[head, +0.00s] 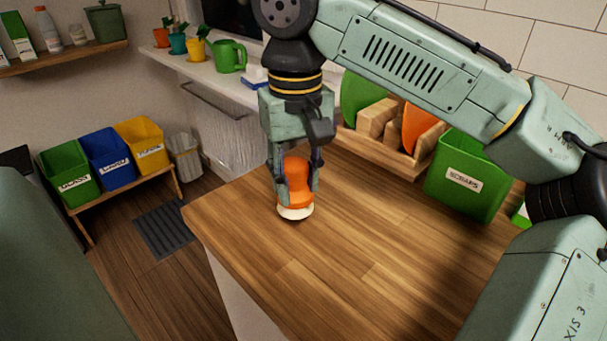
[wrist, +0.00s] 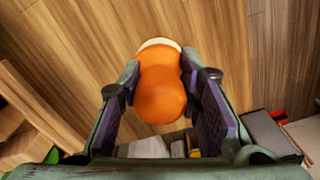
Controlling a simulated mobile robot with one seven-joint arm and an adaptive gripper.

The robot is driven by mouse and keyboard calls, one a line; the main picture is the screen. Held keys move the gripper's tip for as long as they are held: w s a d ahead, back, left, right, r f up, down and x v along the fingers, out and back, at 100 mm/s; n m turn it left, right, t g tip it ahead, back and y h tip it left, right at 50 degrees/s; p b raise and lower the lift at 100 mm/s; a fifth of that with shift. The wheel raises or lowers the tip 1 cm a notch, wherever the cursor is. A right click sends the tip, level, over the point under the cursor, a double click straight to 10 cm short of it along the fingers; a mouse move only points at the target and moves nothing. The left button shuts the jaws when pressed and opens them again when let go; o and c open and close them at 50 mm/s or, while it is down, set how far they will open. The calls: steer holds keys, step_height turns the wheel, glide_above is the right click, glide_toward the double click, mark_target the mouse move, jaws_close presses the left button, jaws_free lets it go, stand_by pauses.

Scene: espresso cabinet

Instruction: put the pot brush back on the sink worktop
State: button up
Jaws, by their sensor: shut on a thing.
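The pot brush (head: 297,184) has an orange body and a pale bristle end that points down. My gripper (head: 295,175) is shut on its orange body, with one finger on each side. In the head view the brush is upright over the left part of the wooden worktop (head: 340,250). I cannot tell whether its bristles touch the wood. In the wrist view the brush (wrist: 161,85) sits between the two fingers, its pale end away from me, with wood behind it.
A wooden rack (head: 384,151) with boards and a green scraps bin (head: 464,180) stand at the worktop's back. A windowsill with pots and a green watering can (head: 230,56) is behind. Green, blue and yellow bins (head: 139,143) stand at left. The worktop's front is clear.

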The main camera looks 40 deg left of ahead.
mark_target(303, 184)
steer(key=shift+w+a, duration=0.35)
steer(key=shift+w, duration=0.3)
steer(key=shift+w+a, duration=0.3)
steer(key=shift+w, duration=0.3)
steer(key=shift+w+a+p, duration=0.2)
steer(key=shift+w+p, duration=0.25)
steer(key=shift+w, duration=0.05)
step_height(303, 184, down, 3)
steer(key=shift+s+f+p, duration=0.1)
steer(key=shift+p, duration=0.2)
steer(key=shift+f, duration=0.3)
steer(key=shift+f, duration=0.1)
steer(key=o, duration=1.2)
step_height(303, 184, up, 12)
steer(key=shift+r+b, duration=0.1)
steer(key=shift+b, duration=0.35)
